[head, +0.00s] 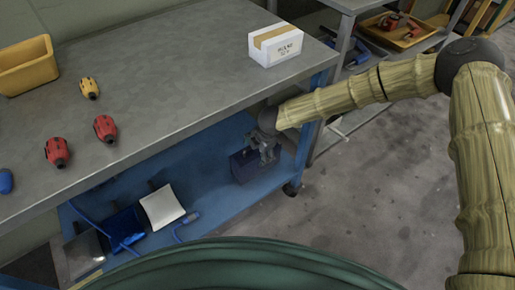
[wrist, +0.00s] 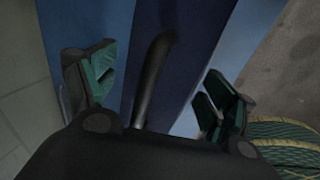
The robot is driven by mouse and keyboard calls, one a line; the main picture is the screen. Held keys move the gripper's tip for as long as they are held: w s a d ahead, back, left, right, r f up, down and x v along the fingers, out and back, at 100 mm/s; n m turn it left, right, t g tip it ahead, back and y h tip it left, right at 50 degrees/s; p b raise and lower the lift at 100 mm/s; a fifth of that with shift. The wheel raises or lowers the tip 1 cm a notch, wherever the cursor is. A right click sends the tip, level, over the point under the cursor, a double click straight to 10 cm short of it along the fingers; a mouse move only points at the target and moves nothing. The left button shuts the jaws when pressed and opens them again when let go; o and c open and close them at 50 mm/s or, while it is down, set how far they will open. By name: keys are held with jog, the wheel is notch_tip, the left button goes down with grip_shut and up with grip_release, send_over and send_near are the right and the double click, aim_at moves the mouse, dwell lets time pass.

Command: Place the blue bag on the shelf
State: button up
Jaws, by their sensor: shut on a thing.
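The blue bag (head: 244,170) is a dark blue, box-like bag at the right end of the blue lower shelf (head: 222,205), under the workbench. It seems to rest on the shelf, but I cannot tell if its underside touches. My gripper (head: 266,153) is at the top of the bag, reaching in under the bench edge, and is shut on it. In the wrist view my gripper's green-padded fingers (wrist: 157,88) stand on either side of the bag's dark handle (wrist: 154,75). The dark blue bag (wrist: 192,35) fills the middle behind them.
On the grey benchtop (head: 180,85) are a white box (head: 275,50), a yellow bin (head: 27,68) and several small tools. Grey floor (head: 370,200) is open to the right.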

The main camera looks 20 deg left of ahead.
jog(key=shift+r, duration=0.1)
jog(key=o, duration=1.9)
jog(key=v, duration=0.1)
jog(key=p+v, duration=0.1)
jog(key=v, duration=0.3)
jog(key=shift+s+d+r+p, duration=0.1)
jog(key=shift+s+d+p, duration=0.05)
jog(key=shift+d+p, duration=0.15)
jog(key=s+d+p, duration=0.1)
jog(key=s+d, duration=0.5)
jog(key=d, duration=0.3)
jog(key=shift+d, duration=0.35)
